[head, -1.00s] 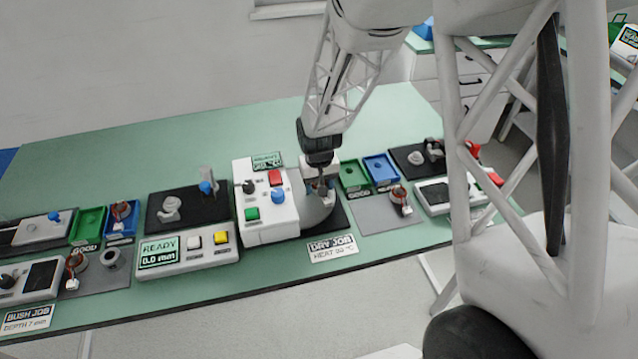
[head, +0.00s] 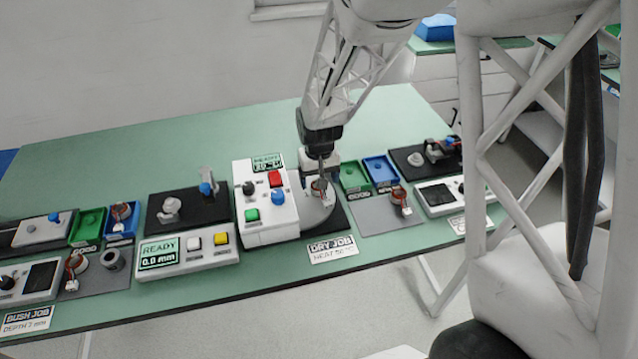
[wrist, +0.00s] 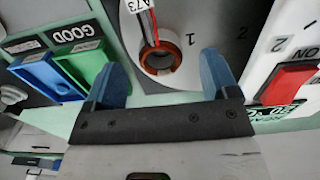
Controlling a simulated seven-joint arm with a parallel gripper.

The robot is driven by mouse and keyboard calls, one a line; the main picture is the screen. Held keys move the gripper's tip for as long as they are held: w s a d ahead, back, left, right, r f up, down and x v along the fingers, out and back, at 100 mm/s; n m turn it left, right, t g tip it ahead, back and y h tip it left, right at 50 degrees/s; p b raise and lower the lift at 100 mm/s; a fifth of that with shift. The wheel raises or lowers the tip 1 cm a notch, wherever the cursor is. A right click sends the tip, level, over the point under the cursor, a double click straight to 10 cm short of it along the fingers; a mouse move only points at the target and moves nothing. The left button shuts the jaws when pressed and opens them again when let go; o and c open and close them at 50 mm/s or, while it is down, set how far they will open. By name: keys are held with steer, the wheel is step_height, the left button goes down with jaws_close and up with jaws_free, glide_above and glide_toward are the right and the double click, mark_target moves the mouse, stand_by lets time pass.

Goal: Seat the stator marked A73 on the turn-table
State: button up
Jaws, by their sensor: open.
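The stator with the tag A73 (wrist: 159,62) is a copper-orange ring in the wrist view, with red and dark leads running up to its tag. It sits on the pale turn-table (wrist: 190,75), beside the printed number 1; the head view shows it small (head: 319,187) on the turn-table (head: 314,217). Whether it is fully down I cannot tell. My gripper (wrist: 164,62) is open, its two blue fingers either side of the stator and apart from it in the picture. In the head view my gripper (head: 321,175) is just above the stator.
A white control box (head: 265,205) with red, green and blue buttons stands left of the turn-table. Green (head: 354,176) and blue (head: 381,170) trays, empty in the wrist view, lie to the right. Another stator (head: 401,200) lies on a grey mat (head: 375,217). The back of the bench is clear.

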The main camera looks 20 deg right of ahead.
steer(key=shift+r, duration=2.45)
steer(key=s+r+t, duration=0.1)
steer(key=s+r, duration=0.9)
steer(key=s, duration=0.3)
steer(key=s+d+r+t, duration=0.1)
steer(key=s+r, duration=0.9)
steer(key=s, duration=0.3)
steer(key=shift+s+d+r+t, duration=0.2)
steer(key=shift+s+t, duration=0.1)
steer(key=shift+s, duration=0.1)
